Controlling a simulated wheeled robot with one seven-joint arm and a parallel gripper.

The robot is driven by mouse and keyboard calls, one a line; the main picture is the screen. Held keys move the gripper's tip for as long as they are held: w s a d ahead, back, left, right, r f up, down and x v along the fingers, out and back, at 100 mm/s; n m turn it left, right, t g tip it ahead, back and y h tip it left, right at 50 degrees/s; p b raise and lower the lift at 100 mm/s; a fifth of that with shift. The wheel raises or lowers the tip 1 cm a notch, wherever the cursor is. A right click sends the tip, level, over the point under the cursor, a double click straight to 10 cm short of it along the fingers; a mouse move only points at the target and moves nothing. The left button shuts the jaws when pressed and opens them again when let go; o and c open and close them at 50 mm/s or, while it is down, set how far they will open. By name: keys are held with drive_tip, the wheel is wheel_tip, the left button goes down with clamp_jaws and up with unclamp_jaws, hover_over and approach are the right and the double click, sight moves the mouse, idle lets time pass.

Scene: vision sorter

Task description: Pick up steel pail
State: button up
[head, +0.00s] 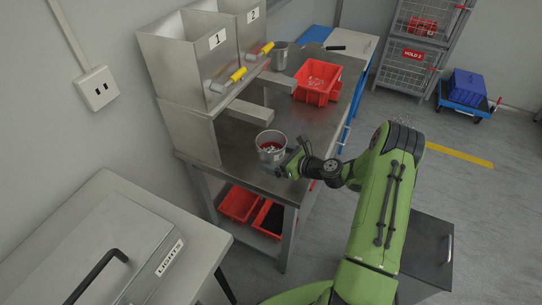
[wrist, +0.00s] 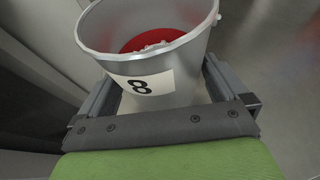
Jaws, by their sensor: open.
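The steel pail (head: 271,149) stands on the near end of the steel bench, below the chute of hopper 1. My gripper (head: 290,163) is at its right front side. In the wrist view the pail (wrist: 188,60) shows a label with an "8", a red inside and some small pale pieces in it. My gripper (wrist: 155,95) is open, with one finger on either side of the pail's lower wall. The fingertips are hidden by the pail, and I cannot tell whether the fingers touch it.
Two numbered steel hoppers (head: 192,58) with yellow-handled levers stand at the bench's back left. A second metal pail (head: 279,57) and a red crate (head: 316,82) stand farther along the bench (head: 322,125). A grey cabinet (head: 105,235) is at the near left. Red bins (head: 239,204) sit on the lower shelf.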

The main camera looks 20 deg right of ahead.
drive_tip(key=shift+d, duration=0.1)
drive_tip(key=shift+c, duration=0.3)
drive_tip(key=c, duration=1.2)
drive_tip(key=shift+r, duration=0.2)
drive_tip(key=c, duration=0.3)
